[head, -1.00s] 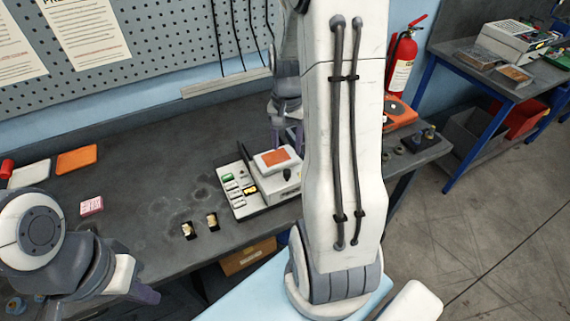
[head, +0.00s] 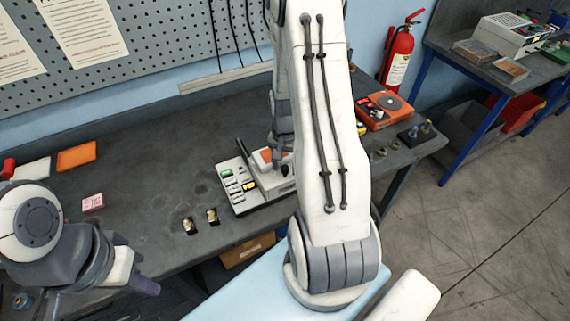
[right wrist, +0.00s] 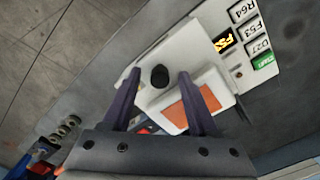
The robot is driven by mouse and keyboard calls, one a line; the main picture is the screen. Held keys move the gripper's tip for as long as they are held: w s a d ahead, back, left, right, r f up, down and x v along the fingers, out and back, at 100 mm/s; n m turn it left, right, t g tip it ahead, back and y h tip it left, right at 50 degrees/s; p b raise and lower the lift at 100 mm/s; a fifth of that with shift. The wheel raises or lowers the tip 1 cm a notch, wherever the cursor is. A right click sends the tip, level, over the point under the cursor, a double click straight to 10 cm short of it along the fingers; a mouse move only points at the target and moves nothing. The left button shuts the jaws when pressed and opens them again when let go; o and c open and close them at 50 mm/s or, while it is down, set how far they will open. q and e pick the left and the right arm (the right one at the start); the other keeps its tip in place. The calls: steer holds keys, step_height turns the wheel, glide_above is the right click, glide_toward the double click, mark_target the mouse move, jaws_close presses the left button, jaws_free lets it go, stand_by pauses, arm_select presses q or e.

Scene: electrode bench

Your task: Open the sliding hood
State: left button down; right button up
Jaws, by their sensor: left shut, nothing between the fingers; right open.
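A white instrument (head: 278,185) with labelled keys stands on the dark bench; its keys also show in the right wrist view (right wrist: 243,34). Its white box-like cover (right wrist: 140,72) bears a black knob (right wrist: 160,76) and a raised white block with an orange top (right wrist: 187,108). I cannot tell which part slides. My right gripper (right wrist: 158,72) is open, its fingertips on either side of the knob in the right wrist view; contact cannot be told. In the head view my right arm partly hides the instrument. My left gripper (head: 147,287) is shut and empty at the lower left.
An orange device (head: 385,108) and small knobbed parts (head: 415,133) are at the right end.

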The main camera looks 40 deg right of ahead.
jaws_close()
stand_by(1.3)
